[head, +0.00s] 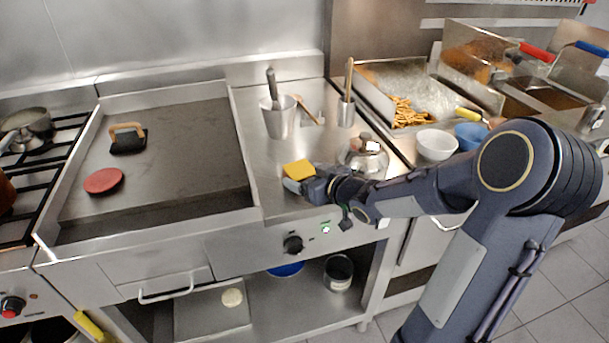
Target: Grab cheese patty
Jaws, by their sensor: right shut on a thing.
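A yellow cheese slice (298,169) is at the tip of my right gripper (292,184), over the steel counter just right of the griddle. The gripper is shut on it, reaching in from the right; the fingertips are small and partly hidden in this view. I cannot tell whether a patty lies under the cheese. A red patty (104,181) lies alone on the left part of the griddle (180,150). My left gripper is not in view.
A steel pot with utensils (281,120) and a narrow utensil cup (346,112) stand behind the gripper. A shiny dome (366,158) is close to its right. A black press with a wooden handle (128,143) sits on the griddle. Bowls (436,144) and fryers are further right.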

